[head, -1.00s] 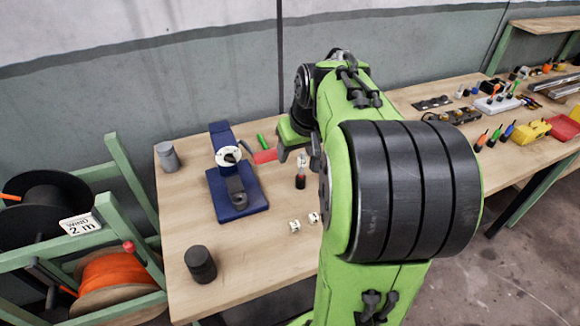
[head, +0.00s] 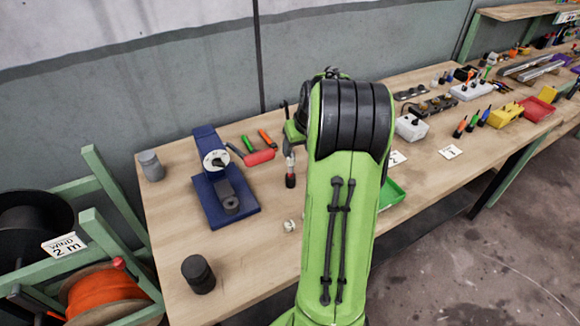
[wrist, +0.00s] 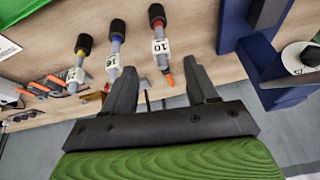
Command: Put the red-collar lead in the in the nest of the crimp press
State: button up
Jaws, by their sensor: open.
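The red-collar lead (wrist: 157,22) has a black end, a thin red collar, a grey body and a white tag marked 10. It also shows in the head view (head: 290,172), on the table right of the press. My gripper (wrist: 158,68) is open and empty in the wrist view, with the red-collar lead beyond the gap between its fingers, not gripped. In the head view my arm mostly hides the gripper. The blue crimp press (head: 243,214) stands left of the lead, with a round white dial and a dark block on its base. Its blue body is also at right in the wrist view (wrist: 262,50).
A blue-collar lead (wrist: 116,30) and a yellow-collar lead (wrist: 83,45) stand beside the red one. A red-handled tool (head: 259,158) lies by the press. A dark cylinder (head: 198,275) and a grey one (head: 151,166) stand on the table.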

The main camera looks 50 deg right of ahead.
aim_at(292, 157)
jog(key=b+x, duration=0.1)
jog(key=x, duration=0.8)
jog(key=shift+w, duration=0.2)
jog(key=shift+r, duration=0.1)
grip_shut()
